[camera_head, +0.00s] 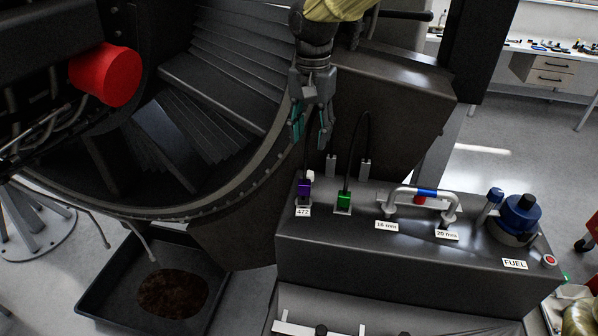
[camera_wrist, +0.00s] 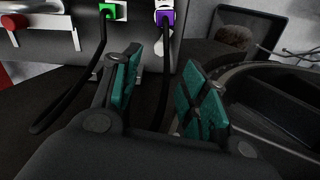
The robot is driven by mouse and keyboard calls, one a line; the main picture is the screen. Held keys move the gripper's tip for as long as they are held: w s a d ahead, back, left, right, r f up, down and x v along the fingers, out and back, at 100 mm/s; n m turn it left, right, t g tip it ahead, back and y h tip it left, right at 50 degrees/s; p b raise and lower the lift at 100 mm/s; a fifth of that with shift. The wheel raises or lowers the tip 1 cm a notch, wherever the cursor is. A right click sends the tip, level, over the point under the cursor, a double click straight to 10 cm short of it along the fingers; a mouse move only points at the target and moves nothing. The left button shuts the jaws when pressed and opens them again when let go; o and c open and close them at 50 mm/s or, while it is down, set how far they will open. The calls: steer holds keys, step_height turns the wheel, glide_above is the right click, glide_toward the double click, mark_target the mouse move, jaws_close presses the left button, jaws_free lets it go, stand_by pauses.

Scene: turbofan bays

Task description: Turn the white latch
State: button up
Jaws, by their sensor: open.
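A small white piece (camera_head: 310,176), which looks like the white latch, sits at the top right of the purple connector (camera_head: 304,189) on the dark grey console. I cannot make out its angle. The purple connector also shows near the top of the wrist view (camera_wrist: 164,17), just beyond my fingers. My gripper (camera_head: 311,124) points down above and behind the connector, apart from it.
A green connector (camera_head: 344,201) with a black cable stands right of the purple one. The console (camera_head: 375,245) also carries a grey bent pipe (camera_head: 408,190) and a blue cap (camera_head: 519,215). The engine's curved rim (camera_head: 240,180) is close on the left; a black tray (camera_head: 110,290) lies below.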

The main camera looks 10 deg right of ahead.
mark_target(309, 174)
steer(key=shift+s+a+f+p, duration=0.1)
steer(key=shift+f+p, duration=2.05)
steer(key=shift+f, duration=3.15)
